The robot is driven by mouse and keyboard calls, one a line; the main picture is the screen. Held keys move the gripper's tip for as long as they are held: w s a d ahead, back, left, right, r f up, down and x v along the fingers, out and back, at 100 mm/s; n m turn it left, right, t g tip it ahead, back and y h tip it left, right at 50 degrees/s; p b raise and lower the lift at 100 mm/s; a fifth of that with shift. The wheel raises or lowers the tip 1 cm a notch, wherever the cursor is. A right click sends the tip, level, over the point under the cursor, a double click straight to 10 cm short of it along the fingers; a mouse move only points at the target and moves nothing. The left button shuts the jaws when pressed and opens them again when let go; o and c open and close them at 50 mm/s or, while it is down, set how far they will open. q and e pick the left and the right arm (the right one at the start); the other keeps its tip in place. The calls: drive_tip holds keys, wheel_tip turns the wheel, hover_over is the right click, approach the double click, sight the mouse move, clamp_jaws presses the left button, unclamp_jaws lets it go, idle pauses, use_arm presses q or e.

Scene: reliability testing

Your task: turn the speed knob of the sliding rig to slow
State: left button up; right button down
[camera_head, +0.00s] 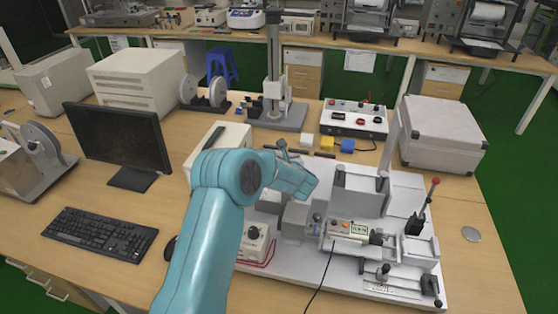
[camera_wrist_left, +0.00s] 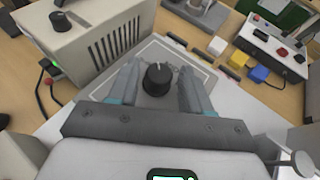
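A black round knob (camera_wrist_left: 158,78) with a white pointer line stands on a grey plate in the left wrist view. Its pointer faces the top of that picture. My left gripper (camera_wrist_left: 161,84) is open, with one finger on each side of the knob; gaps show on both sides. In the head view my left gripper (camera_head: 282,152) is small and partly hidden by my teal arm, above the rear of the white sliding rig (camera_head: 300,263). The knob between the fingers is hidden there, and no speed marks are readable. My right gripper is not in view.
A beige box (camera_wrist_left: 95,50) with another black knob (camera_wrist_left: 60,22) stands close to the left finger. Yellow (camera_head: 327,142) and blue (camera_head: 347,146) blocks and a control box (camera_head: 353,118) lie behind the rig. A monitor (camera_head: 118,142) and keyboard (camera_head: 100,233) are at left.

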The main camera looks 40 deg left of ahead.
use_arm(q)
drive_tip(key=c, duration=0.7)
drive_tip(key=shift+w+f+n+g+y+b, duration=0.15)
drive_tip(key=shift+n+g+y+b, duration=0.15)
drive_tip(key=shift+n+g+b, duration=0.35)
drive_tip(key=shift+r+n+g+y+b, duration=0.2)
drive_tip(key=shift+n+g+y+b, duration=0.2)
drive_tip(key=shift+n+g, duration=0.5)
drive_tip(key=o, duration=0.8)
drive_tip(key=shift+o, duration=1.2)
drive_tip(key=shift+a+f, duration=0.1)
